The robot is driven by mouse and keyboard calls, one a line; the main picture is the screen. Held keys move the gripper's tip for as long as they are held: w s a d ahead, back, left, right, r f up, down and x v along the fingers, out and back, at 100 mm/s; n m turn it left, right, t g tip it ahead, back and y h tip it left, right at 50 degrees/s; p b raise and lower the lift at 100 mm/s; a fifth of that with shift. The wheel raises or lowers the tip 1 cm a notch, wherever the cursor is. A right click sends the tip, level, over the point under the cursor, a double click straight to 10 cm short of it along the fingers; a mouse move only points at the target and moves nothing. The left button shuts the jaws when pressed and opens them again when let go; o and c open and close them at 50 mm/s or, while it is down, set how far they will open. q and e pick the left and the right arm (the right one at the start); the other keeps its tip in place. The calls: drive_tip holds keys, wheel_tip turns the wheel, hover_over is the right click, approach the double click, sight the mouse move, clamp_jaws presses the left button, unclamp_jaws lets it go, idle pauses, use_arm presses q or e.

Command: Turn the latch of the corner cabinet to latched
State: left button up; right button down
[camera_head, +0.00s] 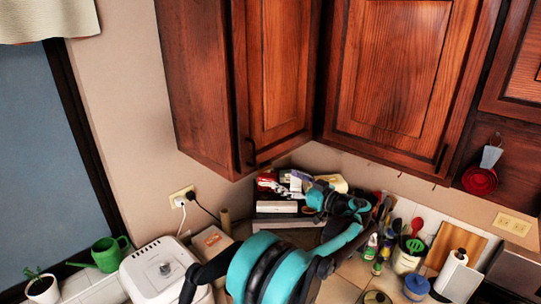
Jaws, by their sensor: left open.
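The corner cabinet (280,75) is dark reddish wood and hangs on the wall above the counter; its doors look closed. A dark handle or latch (250,153) sits low on the left door's edge, and another dark handle (441,158) sits low on the right door. How the latch is turned is too small to tell. My left arm is teal and black and rises from the bottom. My left gripper (318,190) is open, below the cabinet and in front of the boxes at the back of the counter, apart from the handles. My right gripper is out of view.
Boxes and packets (278,207) crowd the back corner. A utensil holder (407,258), small bottles and a blue jar (416,286) stand right of my arm. A white appliance (155,271) is at left. The space before the cabinet doors is clear.

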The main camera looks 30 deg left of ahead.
sight(266, 169)
use_arm(q)
drive_tip(key=a, duration=0.2)
drive_tip(key=w+a+p, duration=0.1)
drive_tip(key=a, duration=0.2)
drive_tip(key=a+p, duration=0.1)
drive_tip(key=a, duration=0.1)
drive_tip(key=shift+w+a+r, duration=0.15)
drive_tip(key=shift+w+a, duration=0.15)
drive_tip(key=shift+a, duration=0.05)
drive_tip(key=c, duration=1.2)
